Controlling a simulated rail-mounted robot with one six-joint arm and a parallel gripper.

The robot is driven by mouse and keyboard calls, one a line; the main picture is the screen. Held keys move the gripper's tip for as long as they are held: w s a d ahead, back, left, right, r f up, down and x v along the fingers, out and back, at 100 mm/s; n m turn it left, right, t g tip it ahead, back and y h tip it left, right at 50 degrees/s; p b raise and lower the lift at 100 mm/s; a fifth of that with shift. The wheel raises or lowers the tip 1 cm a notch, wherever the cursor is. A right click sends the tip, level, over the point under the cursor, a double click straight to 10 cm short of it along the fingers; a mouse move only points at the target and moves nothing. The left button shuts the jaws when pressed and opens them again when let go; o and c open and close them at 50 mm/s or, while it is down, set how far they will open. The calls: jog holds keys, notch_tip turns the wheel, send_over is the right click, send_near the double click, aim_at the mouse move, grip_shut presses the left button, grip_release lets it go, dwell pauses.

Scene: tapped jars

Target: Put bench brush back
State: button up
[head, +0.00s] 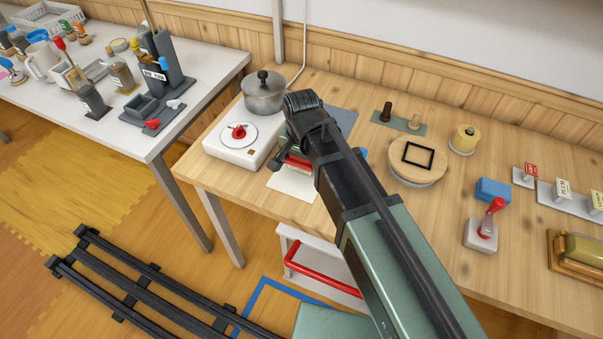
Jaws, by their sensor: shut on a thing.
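My arm reaches across the wooden bench (470,150), and its dark wrist bends down over the bench's left part. My gripper (286,155) is low behind the wrist, mostly hidden by my own arm. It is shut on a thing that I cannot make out. A red and green item (296,163) shows beside the wrist, above a white sheet (290,185). A small blue part (362,153) shows at the right of the arm. I cannot pick out the bench brush for certain.
A white scale-like box with a red knob (239,132) and a lidded metal pot (264,92) stand close left of the wrist. A round wooden board (418,160), a blue block (493,190) and a red-handled lever (486,228) stand right. A white table (90,140) with tools is at left.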

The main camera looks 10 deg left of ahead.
aim_at(301, 167)
notch_tip(301, 167, down, 3)
jog(key=shift+b, duration=0.6)
jog(key=shift+r+p, duration=0.3)
jog(key=shift+f, duration=0.2)
jog(key=o, duration=0.9)
jog(key=shift+r, duration=0.1)
notch_tip(301, 167, up, 12)
jog(key=p, duration=1.2)
jog(key=shift+r, duration=0.25)
jog(key=shift+f, duration=0.1)
